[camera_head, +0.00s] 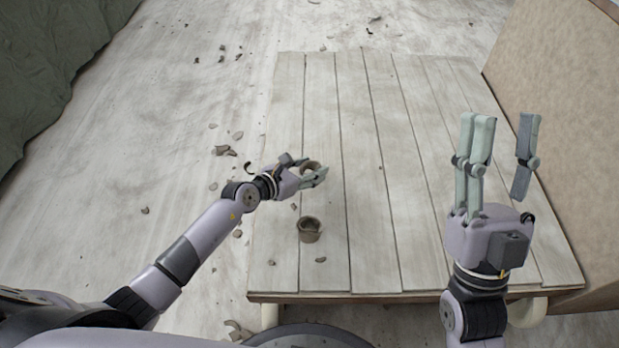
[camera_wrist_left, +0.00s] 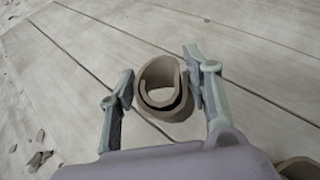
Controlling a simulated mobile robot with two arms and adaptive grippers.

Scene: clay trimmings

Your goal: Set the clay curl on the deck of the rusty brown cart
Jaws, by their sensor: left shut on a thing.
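The clay curl (camera_wrist_left: 143,88), a grey-brown rolled ring with an overlapping end, is between the two fingers of my left gripper (camera_head: 309,172), which is shut on it. It also shows in the head view (camera_head: 311,165), partly hidden by the fingers. It is over the left part of a pale plank deck (camera_head: 365,240) with a brown front edge; I cannot tell whether it touches the planks. A second, similar clay curl (camera_head: 310,237) stands on the deck nearer to me, and its rim shows in the left wrist view (camera_wrist_left: 298,167). My right gripper (camera_head: 505,117) is open and empty above the deck's right side.
A tan board (camera_head: 567,110) rises along the deck's right side. Clay scraps (camera_head: 224,150) lie on the pale floor to the left, and a few small chips lie on the deck. A dark green cloth (camera_head: 45,65) hangs at the upper left. The deck's middle is mostly clear.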

